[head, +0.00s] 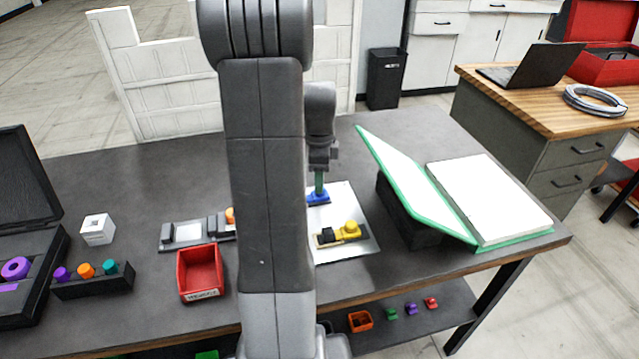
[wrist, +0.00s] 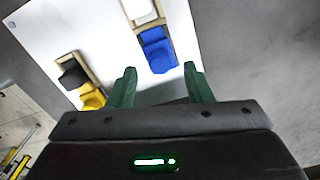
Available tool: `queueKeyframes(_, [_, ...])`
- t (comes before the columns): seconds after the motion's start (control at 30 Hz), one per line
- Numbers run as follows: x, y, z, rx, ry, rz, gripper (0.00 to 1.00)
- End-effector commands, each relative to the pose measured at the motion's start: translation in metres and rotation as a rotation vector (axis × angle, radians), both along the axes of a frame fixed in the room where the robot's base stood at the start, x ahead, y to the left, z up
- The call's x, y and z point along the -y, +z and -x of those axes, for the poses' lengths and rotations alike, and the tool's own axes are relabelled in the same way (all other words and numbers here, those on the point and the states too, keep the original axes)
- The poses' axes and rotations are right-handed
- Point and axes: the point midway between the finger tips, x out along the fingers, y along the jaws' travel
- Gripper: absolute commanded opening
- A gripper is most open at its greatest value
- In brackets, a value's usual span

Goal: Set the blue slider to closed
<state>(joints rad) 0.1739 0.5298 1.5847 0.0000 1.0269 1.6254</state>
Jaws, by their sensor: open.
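The blue slider (wrist: 158,50) sits on a tan rail on a pale plate (wrist: 100,30). In the wrist view it is at the near end of its rail, with a white part of the track showing beyond it. It also shows in the head view (head: 318,197), partly hidden by my arm. My gripper (wrist: 160,84) has its two green fingers spread apart, with nothing between them. The fingertips are just short of the blue slider in the wrist view; I cannot tell whether they touch it. In the head view my gripper (head: 320,186) is above the blue slider.
A yellow slider (head: 350,229) on its own rail shares the plate, nearer the front. A green-edged open binder (head: 410,185) stands to the right on a black support. A red bin (head: 200,273) and a grey fixture (head: 188,235) lie to the left.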

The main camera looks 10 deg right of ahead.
Motion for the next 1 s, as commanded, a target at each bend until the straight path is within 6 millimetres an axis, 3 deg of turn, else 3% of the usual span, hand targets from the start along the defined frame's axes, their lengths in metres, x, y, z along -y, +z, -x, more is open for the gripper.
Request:
queueKeyframes(0.2, [0.0, -0.025, 0.0, -0.002, 0.0, 0.0, 0.46])
queueKeyframes(0.57, [0.0, -0.03, 0.0, 0.0, 0.0, 0.0, 0.46])
queueKeyframes(0.8, [0.0, -0.03, 0.0, 0.0, 0.0, 0.0, 0.01])
queueKeyframes(1.0, [-0.002, -0.03, 0.0, 0.0, 0.001, 0.0, 0.0])
